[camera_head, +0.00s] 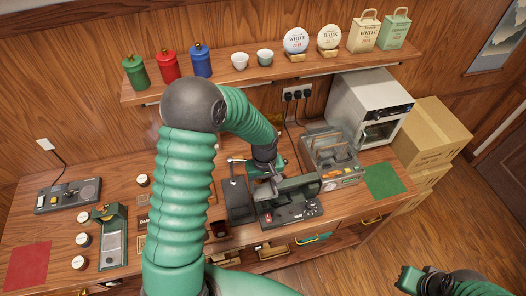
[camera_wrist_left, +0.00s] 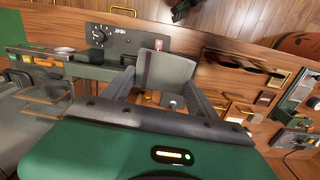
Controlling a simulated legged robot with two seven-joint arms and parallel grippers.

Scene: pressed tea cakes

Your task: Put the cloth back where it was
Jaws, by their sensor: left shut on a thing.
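My left gripper (camera_head: 270,174) is over the dark press-like machine (camera_head: 290,210) near the middle of the bench. In the left wrist view its two grey fingers (camera_wrist_left: 158,97) close around a flat grey piece (camera_wrist_left: 165,70). I cannot tell for sure whether this piece is the cloth or part of the machine. The fingers and arm hide much of it in the head view. A flat green square (camera_head: 384,180) lies at the bench's right end, and a flat red square (camera_head: 27,265) at the left end. My right gripper (camera_head: 408,280) is low at the right, away from the bench; its jaws are unclear.
A rack-like device (camera_head: 332,160) stands right of the machine, before a steel oven (camera_head: 368,105). Cardboard boxes (camera_head: 432,135) are beyond the bench's right end. A scale-like device (camera_head: 68,195) and a green-and-grey tool (camera_head: 112,235) are at left. A shelf (camera_head: 220,78) hangs above.

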